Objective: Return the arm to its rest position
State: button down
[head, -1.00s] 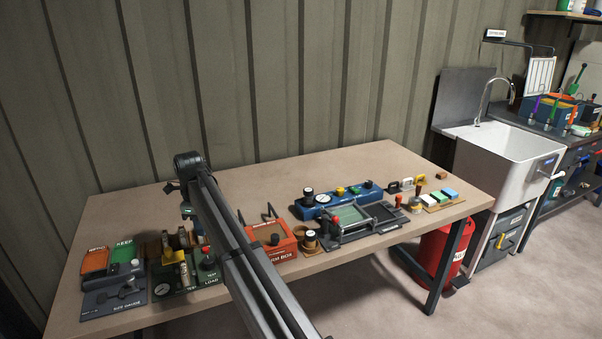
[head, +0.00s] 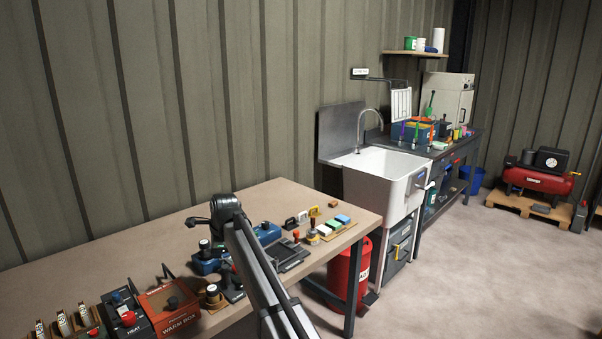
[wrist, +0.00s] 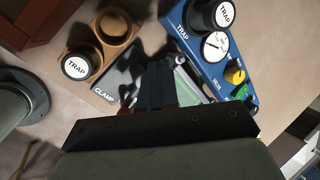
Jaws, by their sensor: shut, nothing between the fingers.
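My arm reaches over the bench from the bottom of the head view, with its elbow or wrist joint at the upper end. My gripper shows in the wrist view (wrist: 157,88): its two dark fingers are together with nothing between them. They point down over the clamp board (wrist: 118,80). In the head view the fingers are hidden behind my arm. The blue trap panel (wrist: 188,38), with a gauge and a yellow knob, lies to their right in the wrist view. A brown block (wrist: 118,28) with a TRAP knob lies to their upper left.
The orange warm box (head: 172,308) and the heat unit (head: 128,316) stand left of my arm. Stamps and coloured blocks (head: 333,224) lie to its right. The bench's back left (head: 95,245) is bare. A sink (head: 385,180) and red bin (head: 345,272) stand beyond the right end.

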jog(key=w+d+f+t, duration=0.1)
jog(key=w+d, duration=0.2)
jog(key=d, duration=1)
jog(key=w+d+f+t, duration=0.2)
jog(key=w+d, duration=0.2)
jog(key=d, duration=0.9)
jog(key=s+d+f+n+g+h, duration=0.1)
jog(key=s+d+f+n+g, duration=0.2)
jog(key=s+f, duration=0.8)
jog(key=s+d+f+n+g, duration=0.15)
jog(key=s+d+f, duration=0.45)
jog(key=f, duration=0.9)
jog(key=s+d+f+n+g+h, duration=0.1)
jog(key=s+d+f+n+g, duration=0.15)
jog(key=s+f, duration=0.85)
jog(key=s+d+f+n+g, duration=0.2)
jog(key=s+f, duration=0.2)
jog(key=s, duration=0.7)
jog(key=s+d+f+n+g, duration=0.2)
jog(key=s+f, duration=0.3)
jog(key=s, duration=0.7)
jog(key=s+d+f+n+g+h, duration=0.1)
jog(key=s+f, duration=0.4)
jog(key=s, duration=0.7)
jog(key=d+n+g, duration=0.1)
jog(key=n, duration=0.1)
jog(key=shift+s+n, duration=0.25)
jog(key=shift+n, duration=0.15)
